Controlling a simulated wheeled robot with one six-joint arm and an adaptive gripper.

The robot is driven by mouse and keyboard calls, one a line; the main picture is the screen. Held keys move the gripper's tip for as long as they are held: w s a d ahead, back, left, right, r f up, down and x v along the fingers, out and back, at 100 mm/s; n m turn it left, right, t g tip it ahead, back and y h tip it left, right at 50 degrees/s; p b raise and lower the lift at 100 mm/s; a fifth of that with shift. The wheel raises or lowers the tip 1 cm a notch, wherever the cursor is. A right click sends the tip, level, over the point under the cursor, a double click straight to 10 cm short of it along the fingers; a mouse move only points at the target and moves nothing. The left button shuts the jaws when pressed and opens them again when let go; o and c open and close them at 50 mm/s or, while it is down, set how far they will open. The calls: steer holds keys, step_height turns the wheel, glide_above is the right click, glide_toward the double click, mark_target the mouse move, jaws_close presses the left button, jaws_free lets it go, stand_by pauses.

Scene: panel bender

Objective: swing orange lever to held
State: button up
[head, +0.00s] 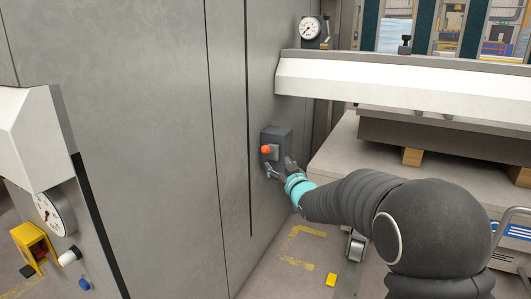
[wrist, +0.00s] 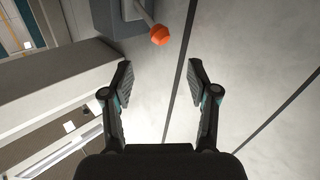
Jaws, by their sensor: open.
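The orange lever knob (head: 266,150) sticks out from a dark grey box (head: 279,143) on the grey machine panel in the head view. In the wrist view the orange knob (wrist: 159,35) sits at the end of a pale rod (wrist: 144,14) that runs up to the box (wrist: 112,14). My gripper (head: 276,168) is just below the knob in the head view. In the wrist view my gripper (wrist: 158,76) is open with nothing between its fingers. The knob lies beyond the fingertips, apart from them. Any position marks for the lever cannot be made out.
A white beam (head: 390,82) and a grey table (head: 348,150) stand to the right of the panel. A gauge (head: 310,28) is above the box. At the left are another gauge (head: 52,212) and a yellow box (head: 33,245). The panel around the lever is flat and clear.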

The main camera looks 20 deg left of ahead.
mark_target(267, 152)
steer(key=x, duration=1.2)
steer(key=shift+w+a, duration=0.15)
